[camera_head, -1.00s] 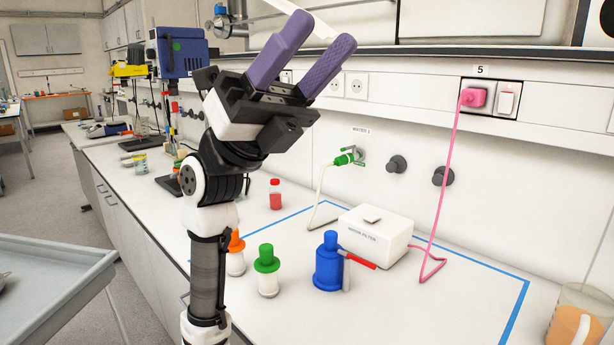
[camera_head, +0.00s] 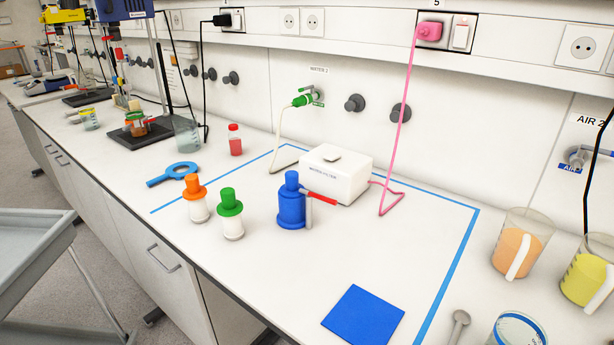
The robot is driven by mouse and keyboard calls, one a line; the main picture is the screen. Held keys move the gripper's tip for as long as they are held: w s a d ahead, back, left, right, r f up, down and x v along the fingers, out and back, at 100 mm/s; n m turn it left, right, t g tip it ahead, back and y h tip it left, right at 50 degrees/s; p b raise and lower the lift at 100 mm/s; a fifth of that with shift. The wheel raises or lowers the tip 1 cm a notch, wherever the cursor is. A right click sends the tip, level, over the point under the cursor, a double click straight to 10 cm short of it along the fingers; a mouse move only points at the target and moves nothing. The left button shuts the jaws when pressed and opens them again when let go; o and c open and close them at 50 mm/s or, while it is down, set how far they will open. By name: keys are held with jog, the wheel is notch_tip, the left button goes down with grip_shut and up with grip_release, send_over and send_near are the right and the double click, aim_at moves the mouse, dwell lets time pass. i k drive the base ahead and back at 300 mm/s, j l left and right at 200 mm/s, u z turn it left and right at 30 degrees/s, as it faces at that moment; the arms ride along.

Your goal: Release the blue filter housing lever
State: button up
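The blue filter housing (camera_head: 291,206) stands upright on the bench inside the blue tape outline. Its lever (camera_head: 321,199) is red and sticks out to the right from the grey bracket (camera_head: 308,213) on the housing's side. The white water filter box (camera_head: 335,175) stands just behind and to the right of the housing. My gripper and arm are not in view now, so I cannot see how the gripper stands.
A green-capped bottle (camera_head: 231,216) and an orange-capped bottle (camera_head: 195,200) stand left of the housing. A pink cable (camera_head: 402,130) hangs to the bench at right. A blue square (camera_head: 363,316) lies in front. Beakers (camera_head: 516,243) stand at far right.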

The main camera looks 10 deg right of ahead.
aim_at(330, 201)
jog(key=j+u, duration=0.15)
jog(key=j, duration=1.35)
jog(key=k, duration=0.05)
